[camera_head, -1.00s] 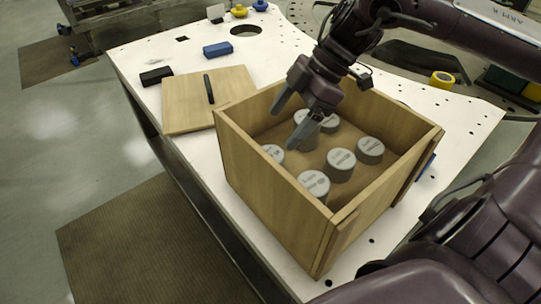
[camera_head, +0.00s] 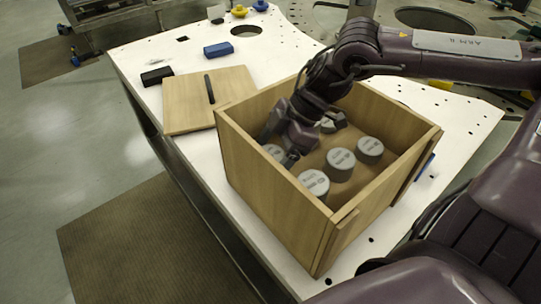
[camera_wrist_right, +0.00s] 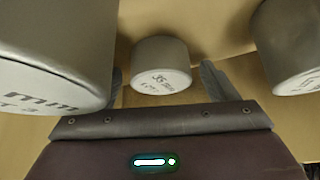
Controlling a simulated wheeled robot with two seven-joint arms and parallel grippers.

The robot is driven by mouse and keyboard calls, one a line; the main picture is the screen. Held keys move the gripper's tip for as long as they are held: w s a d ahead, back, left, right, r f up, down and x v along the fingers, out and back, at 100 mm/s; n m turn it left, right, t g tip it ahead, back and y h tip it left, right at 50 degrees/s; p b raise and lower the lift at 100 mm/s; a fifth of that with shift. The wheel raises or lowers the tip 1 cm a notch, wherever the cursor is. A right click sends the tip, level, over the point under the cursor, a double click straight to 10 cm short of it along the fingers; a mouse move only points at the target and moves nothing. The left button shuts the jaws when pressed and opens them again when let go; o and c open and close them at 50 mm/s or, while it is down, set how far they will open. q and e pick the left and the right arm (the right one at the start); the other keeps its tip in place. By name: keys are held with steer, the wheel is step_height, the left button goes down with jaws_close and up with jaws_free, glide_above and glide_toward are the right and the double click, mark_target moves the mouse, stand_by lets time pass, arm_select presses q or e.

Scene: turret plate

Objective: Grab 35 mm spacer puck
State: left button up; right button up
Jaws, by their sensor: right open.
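In the right wrist view a grey round puck marked 35 (camera_wrist_right: 160,66) stands ahead of the palm, between the two fingers of my right gripper (camera_wrist_right: 163,76). The fingers are apart, with one on each side of it. In the head view my right gripper (camera_head: 281,143) reaches down into an open wooden box (camera_head: 268,195) and hides part of its inside. A grey puck (camera_head: 273,151) shows partly beside the fingers; I cannot tell in this view whether it is the 35 one. My left gripper is not in view.
Other grey pucks (camera_head: 314,182) stand in the box, and large ones (camera_wrist_right: 55,60) flank the 35 puck closely. The box walls surround the gripper. A wooden lid (camera_head: 185,105) with a black handle, a blue block (camera_head: 217,50) and a black block (camera_head: 157,76) lie on the white table.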

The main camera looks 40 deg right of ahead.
steer(key=shift+a, duration=0.1)
steer(key=c, duration=1.1)
steer(key=shift+c, duration=0.7)
steer(key=shift+r, duration=0.1)
